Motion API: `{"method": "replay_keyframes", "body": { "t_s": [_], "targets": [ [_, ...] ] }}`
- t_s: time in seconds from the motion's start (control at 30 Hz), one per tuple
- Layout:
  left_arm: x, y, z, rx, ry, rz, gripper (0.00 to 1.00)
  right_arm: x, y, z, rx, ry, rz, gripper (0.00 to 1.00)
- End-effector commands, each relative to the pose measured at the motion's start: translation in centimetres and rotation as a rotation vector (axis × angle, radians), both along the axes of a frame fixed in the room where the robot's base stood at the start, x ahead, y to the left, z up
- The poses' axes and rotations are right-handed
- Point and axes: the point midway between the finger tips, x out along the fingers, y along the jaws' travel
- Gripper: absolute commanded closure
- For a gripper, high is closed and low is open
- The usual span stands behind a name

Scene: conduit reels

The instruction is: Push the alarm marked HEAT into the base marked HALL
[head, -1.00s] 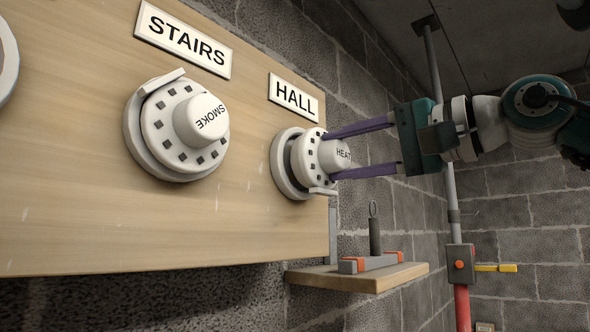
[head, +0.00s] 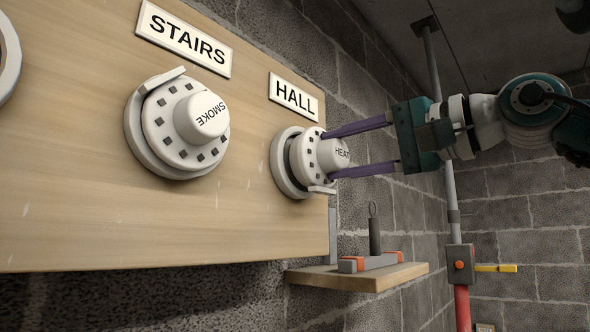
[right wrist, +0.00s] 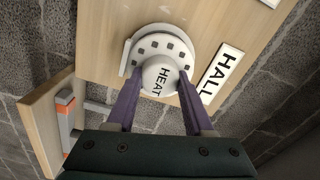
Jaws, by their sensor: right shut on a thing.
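The white alarm marked HEAT (head: 333,153) is at the round white base (head: 285,165) under the HALL label (head: 294,97) on the wooden board. My left gripper is not in view.
The alarm marked SMOKE (head: 192,122) is on the board under the STAIRS label (head: 184,37). Below right of the board, a small wooden shelf (head: 365,279) holds a grey and orange tool. A pipe with a grey box (head: 461,264) and yellow lever stands at the right.

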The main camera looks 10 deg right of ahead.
Motion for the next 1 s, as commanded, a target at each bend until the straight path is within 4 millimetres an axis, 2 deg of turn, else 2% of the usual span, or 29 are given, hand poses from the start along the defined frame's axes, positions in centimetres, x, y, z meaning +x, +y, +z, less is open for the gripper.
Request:
{"method": "replay_keyframes", "body": {
  "t_s": [1.0],
  "targets": [
    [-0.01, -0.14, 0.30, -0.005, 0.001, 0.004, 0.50, 0.97, 0.77, 0.11, 0.001, -0.002, 0.000, 1.00]
  ]
}}
